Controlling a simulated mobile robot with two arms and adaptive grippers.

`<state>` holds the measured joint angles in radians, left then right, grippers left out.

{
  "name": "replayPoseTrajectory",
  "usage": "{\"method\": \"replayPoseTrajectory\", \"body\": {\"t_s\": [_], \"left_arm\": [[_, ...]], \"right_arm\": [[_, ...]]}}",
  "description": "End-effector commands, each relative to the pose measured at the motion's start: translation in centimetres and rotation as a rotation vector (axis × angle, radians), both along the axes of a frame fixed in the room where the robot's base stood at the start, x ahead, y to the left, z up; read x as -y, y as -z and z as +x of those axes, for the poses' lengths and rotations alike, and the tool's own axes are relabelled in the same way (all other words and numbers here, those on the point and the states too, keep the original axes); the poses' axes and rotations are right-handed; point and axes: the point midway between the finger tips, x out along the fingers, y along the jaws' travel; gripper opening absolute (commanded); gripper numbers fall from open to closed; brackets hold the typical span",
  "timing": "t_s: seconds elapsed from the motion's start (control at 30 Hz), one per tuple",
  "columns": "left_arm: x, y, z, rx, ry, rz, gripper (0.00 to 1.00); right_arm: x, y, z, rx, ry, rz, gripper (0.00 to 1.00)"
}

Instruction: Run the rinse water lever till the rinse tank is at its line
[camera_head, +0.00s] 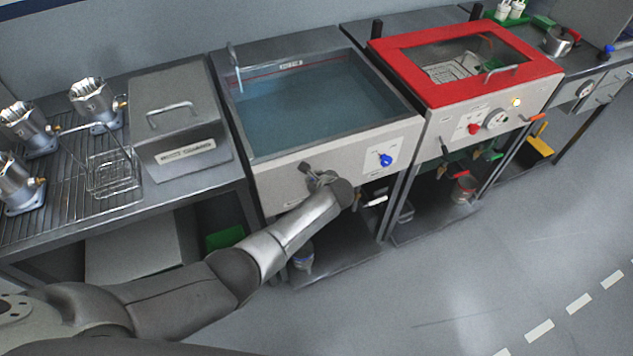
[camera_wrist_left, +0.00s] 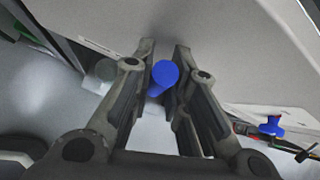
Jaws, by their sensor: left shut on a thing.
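The rinse tank (camera_head: 253,177) is an open steel basin holding bluish water (camera_head: 315,100). A red line (camera_head: 262,75) with a small label runs along its back wall, just above the water's edge. A spout (camera_head: 234,62) stands at its back left corner; I cannot tell whether water runs from it. My left gripper (camera_head: 314,176) is at the tank's front panel. In the left wrist view its fingers (camera_wrist_left: 166,62) are shut around a blue lever end (camera_wrist_left: 165,76). The head view hides this lever behind my gripper. My right gripper is out of view.
A blue knob (camera_head: 385,160) sits on the tank's panel, right of my gripper. A red-framed tank (camera_head: 400,62) stands to the right. At left are a lidded steel box (camera_head: 180,97), a wire basket (camera_head: 108,172) and metal housings (camera_head: 95,102) on a rack. Floor in front is clear.

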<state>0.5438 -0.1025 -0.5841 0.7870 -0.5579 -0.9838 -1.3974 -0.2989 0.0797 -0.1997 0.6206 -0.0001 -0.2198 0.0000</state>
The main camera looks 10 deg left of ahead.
Motion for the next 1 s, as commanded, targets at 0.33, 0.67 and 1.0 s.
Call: {"method": "replayPoseTrajectory", "body": {"t_s": [0.33,0.67,1.0], "left_arm": [[0.0,0.0,0.0,0.000,0.000,-0.002,0.25],[0.3,-0.3,-0.4,0.000,0.000,-0.003,0.25],[1.5,-2.9,-2.5,0.002,0.001,-0.005,0.25]], "right_arm": [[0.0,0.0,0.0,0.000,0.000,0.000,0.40],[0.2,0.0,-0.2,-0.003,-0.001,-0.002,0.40],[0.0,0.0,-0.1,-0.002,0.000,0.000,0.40]]}}
